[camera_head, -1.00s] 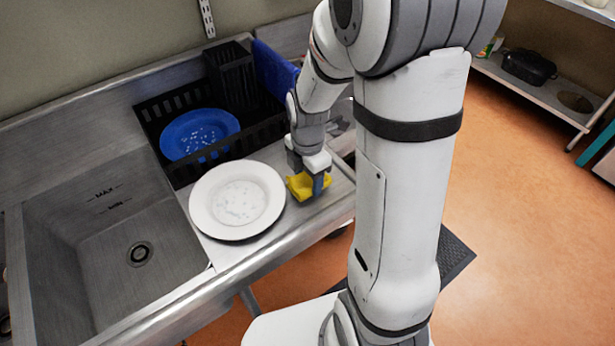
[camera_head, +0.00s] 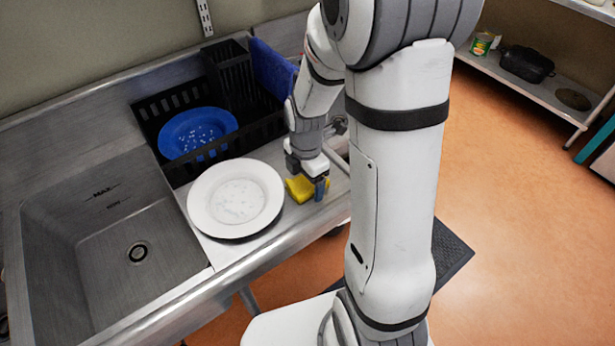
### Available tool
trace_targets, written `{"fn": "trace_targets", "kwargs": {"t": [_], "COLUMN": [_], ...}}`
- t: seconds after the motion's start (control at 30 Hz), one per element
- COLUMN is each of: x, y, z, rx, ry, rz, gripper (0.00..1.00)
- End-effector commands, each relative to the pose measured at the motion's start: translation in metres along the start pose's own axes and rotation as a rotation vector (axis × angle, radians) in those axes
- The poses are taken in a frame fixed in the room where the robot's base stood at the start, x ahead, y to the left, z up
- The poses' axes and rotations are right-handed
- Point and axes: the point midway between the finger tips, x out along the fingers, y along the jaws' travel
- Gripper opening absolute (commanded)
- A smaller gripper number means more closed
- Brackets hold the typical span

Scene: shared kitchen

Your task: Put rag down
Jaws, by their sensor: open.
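The yellow rag (camera_head: 297,190) lies on the steel counter, right of the white plate and near the counter's front edge. It looks like a small folded pad, and part of it is hidden by my gripper. My gripper (camera_head: 308,180) points down right at the rag with its jaws open. One finger is in front of the rag's right side. Whether the fingers still touch the rag cannot be told.
A white plate (camera_head: 235,199) with droplets lies beside the rag. A black dish rack (camera_head: 182,172) behind holds a blue plate (camera_head: 197,133). A blue cloth (camera_head: 272,72) hangs at the rack. The sink (camera_head: 95,235) is at left. Counter space right of the rag is narrow.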

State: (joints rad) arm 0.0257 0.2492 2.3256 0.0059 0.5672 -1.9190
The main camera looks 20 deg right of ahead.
Motion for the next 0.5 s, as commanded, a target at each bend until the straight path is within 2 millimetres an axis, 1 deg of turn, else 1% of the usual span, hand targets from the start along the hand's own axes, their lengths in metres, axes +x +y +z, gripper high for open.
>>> {"fn": "trace_targets", "kwargs": {"t": [0.17, 0.27, 0.5], "x": [-0.009, -0.026, -0.079], "y": [0.001, 0.001, 0.001], "z": [0.000, 0.001, 0.001], "rx": [0.001, 0.001, 0.001], "ry": [-0.001, -0.002, -0.003], "rz": [0.003, 0.006, 0.007], "gripper": [0.81, 0.81, 0.81]}}
